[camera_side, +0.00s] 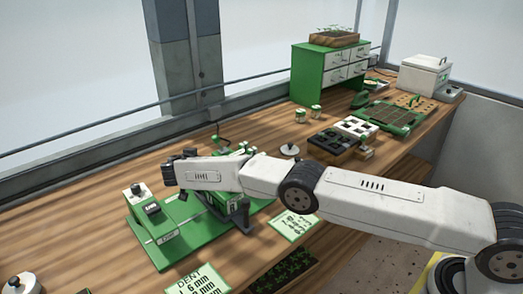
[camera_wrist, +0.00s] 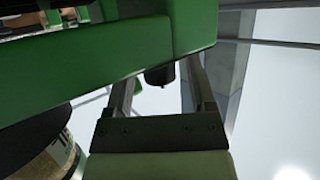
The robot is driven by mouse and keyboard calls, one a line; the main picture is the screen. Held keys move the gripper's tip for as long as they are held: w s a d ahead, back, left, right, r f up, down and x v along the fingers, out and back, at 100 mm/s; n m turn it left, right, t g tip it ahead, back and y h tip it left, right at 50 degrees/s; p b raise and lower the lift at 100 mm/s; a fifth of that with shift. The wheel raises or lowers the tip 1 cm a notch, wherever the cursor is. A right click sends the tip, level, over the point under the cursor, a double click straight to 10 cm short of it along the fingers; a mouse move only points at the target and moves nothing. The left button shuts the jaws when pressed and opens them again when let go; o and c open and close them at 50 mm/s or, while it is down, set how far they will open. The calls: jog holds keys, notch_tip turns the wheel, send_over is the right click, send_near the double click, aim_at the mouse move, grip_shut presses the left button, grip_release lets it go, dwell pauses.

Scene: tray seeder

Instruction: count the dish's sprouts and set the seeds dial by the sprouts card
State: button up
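The green seeder (camera_side: 180,245) stands on the bench in the side view, with a grey block and small black display at its left. In the wrist view its green body seems to fill the top (camera_wrist: 90,75). My gripper (camera_wrist: 158,85) shows there with its fingers apart. A dark round part (camera_wrist: 160,76) shows between or behind the fingers; I cannot tell whether they touch it. In the side view my arm covers much of the seeder, and my fingers are not clear. A card headed DENT (camera_side: 198,280) lies at the front; another card (camera_side: 296,222) is unreadable. I cannot identify the dish or dial.
A dark panel with green marks (camera_side: 285,272) lies at the front edge. A white disc with a knob (camera_side: 290,149), dark-and-white trays (camera_side: 355,128), a green drawer cabinet (camera_side: 310,78) and a white box (camera_side: 425,75) stand farther back. A labelled jar (camera_wrist: 50,157) is near my gripper.

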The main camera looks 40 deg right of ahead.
grip_shut()
jog(key=shift+w+r+n+t+y, duration=0.1)
jog(key=shift+n+t+y, duration=0.2)
jog(key=shift+n+t, duration=0.1)
jog(key=shift+n+t+y, duration=0.3)
jog(key=shift+n, duration=0.1)
dwell(0.3)
jog(key=shift+o, duration=0.9)
grip_release()
jog(key=shift+a, duration=0.1)
jog(key=v, duration=0.7)
jog(key=shift+s+a, duration=0.15)
jog(key=shift+s, duration=0.15)
jog(key=shift+r, duration=0.1)
